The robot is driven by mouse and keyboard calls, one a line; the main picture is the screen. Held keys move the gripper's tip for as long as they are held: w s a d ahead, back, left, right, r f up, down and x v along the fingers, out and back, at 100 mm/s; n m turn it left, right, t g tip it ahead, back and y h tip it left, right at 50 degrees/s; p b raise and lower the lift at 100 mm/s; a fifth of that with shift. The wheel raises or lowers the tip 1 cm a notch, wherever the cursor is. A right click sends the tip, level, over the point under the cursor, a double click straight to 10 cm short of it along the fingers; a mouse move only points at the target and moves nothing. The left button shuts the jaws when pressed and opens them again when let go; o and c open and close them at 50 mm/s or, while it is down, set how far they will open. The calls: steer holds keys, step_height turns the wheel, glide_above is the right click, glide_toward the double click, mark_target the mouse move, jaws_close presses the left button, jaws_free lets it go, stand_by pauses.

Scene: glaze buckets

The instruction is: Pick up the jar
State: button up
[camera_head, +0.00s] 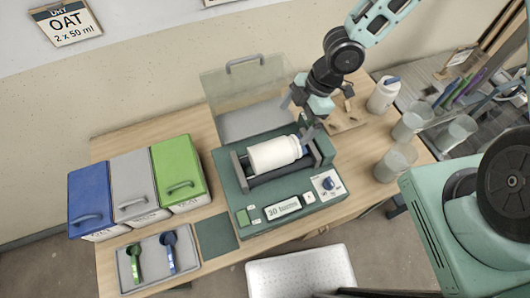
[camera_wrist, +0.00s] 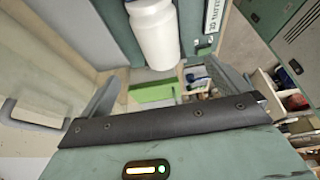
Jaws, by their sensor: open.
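A white jar (camera_head: 273,155) lies on its side in the cradle of a green bench machine (camera_head: 228,183), with a dark blue part at its right end. In the wrist view the jar (camera_wrist: 157,38) is at the top middle, beyond the fingers. My gripper (camera_head: 298,118) is above and behind the jar's right end, apart from it. In the wrist view my gripper (camera_wrist: 172,88) is open, with nothing between its fingers.
The machine's clear lid (camera_head: 240,85) stands raised behind it. Blue (camera_head: 90,197), grey (camera_head: 133,183) and green (camera_head: 178,170) bins stand left. A tray (camera_head: 152,262) with scoops lies in front of them. Several cloudy beakers (camera_head: 395,163) stand right. A white tray (camera_head: 300,272) is at the front.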

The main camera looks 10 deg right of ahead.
mark_target(278, 147)
steer(key=b+x, duration=0.4)
steer(key=x, duration=0.1)
steer(key=b+x, duration=0.3)
steer(key=x, duration=0.3)
steer(key=shift+d+b, duration=0.25)
steer(key=shift+b, duration=0.1)
steer(key=shift+b+x, duration=0.9)
steer(key=shift+x, duration=1.95)
steer(key=shift+w+a, duration=0.1)
steer(key=shift+w, duration=0.05)
steer(key=shift+r, duration=0.1)
steer(key=c, duration=1.2)
steer(key=shift+r, duration=0.1)
